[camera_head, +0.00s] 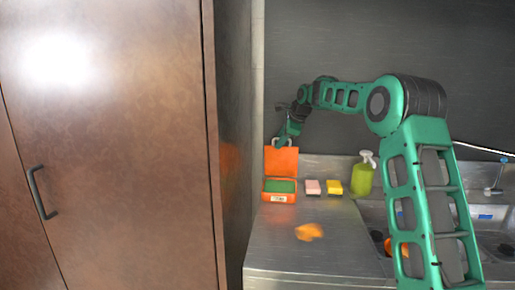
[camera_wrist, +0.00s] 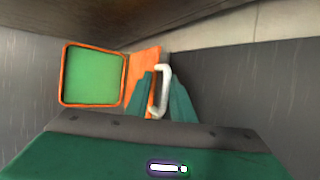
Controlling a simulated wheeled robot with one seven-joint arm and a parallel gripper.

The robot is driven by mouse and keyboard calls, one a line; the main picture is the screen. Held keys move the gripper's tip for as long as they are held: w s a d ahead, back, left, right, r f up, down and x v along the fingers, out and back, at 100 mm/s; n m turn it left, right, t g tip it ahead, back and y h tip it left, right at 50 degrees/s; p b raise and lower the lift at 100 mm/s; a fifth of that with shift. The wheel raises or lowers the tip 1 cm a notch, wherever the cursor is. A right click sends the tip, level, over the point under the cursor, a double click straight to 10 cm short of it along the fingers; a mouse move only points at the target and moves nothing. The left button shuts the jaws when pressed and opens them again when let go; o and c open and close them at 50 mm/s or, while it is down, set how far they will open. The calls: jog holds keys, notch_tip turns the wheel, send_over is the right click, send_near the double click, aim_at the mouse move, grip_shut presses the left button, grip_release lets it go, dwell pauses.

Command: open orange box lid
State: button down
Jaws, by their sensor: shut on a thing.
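The orange box (camera_head: 279,198) stands on the steel counter beside the cabinet, and its green inside shows. Its orange lid (camera_head: 281,160) stands up, roughly upright, at the back of the box. In the wrist view the open box (camera_wrist: 93,77) is at the left, with the lid (camera_wrist: 144,62) beside it. A pale handle (camera_wrist: 164,85) on the lid lies between my fingers. My gripper (camera_head: 286,140) is at the top of the raised lid, shut on the handle. It also shows in the wrist view (camera_wrist: 160,78). The exact finger contact is partly hidden.
A pink sponge (camera_head: 313,187), a yellow sponge (camera_head: 334,187) and a green spray bottle (camera_head: 362,176) stand right of the box. An orange cloth-like thing (camera_head: 309,231) lies on the front counter (camera_head: 290,255). A tall brown cabinet (camera_head: 110,140) closes off the left. A sink is at right.

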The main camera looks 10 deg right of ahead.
jog(key=shift+w+d+r, duration=0.1)
jog(key=shift+w+d, duration=0.1)
jog(key=shift+w, duration=0.4)
jog(key=shift+w+d, duration=0.15)
jog(key=shift+w, duration=0.4)
jog(key=c, duration=1.8)
grip_release()
jog(key=shift+w, duration=0.1)
jog(key=shift+c, duration=0.2)
jog(key=shift+d, duration=0.1)
jog(key=v, duration=1)
jog(key=shift+r, duration=0.3)
